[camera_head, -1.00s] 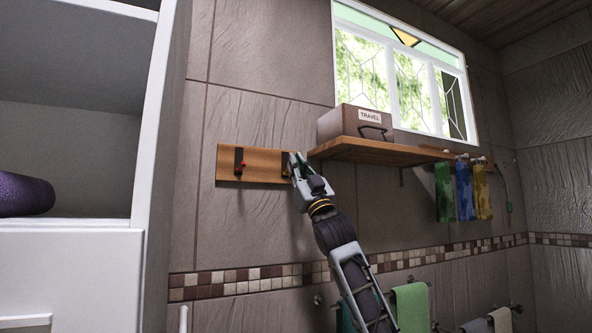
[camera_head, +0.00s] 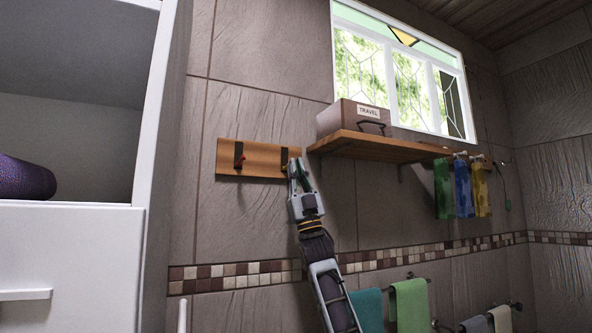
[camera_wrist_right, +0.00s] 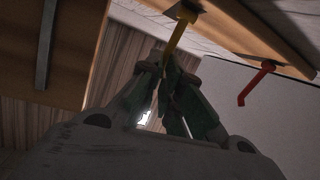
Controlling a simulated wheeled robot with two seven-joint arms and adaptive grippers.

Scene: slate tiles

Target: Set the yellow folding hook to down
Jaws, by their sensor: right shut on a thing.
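The yellow folding hook (camera_wrist_right: 178,32) hangs on a dark mount on a wooden board (camera_head: 225,160) on the tiled wall. In the wrist view its far end is between the fingertips of my right gripper (camera_wrist_right: 168,66), which is shut on it. In the head view my right gripper (camera_head: 297,168) reaches up from below to the board's right end and hides most of the yellow hook. A red hook (camera_head: 239,162) is on the board's left mount; it also shows in the wrist view (camera_wrist_right: 256,82), standing out from its mount. My left gripper is not in view.
A wooden shelf (camera_head: 385,150) with a box labelled TRAVEL (camera_head: 345,117) is close on the right of the gripper. Coloured items (camera_head: 463,190) hang beyond it. Towels (camera_head: 409,305) hang below. A white cabinet (camera_head: 70,262) fills the left side.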

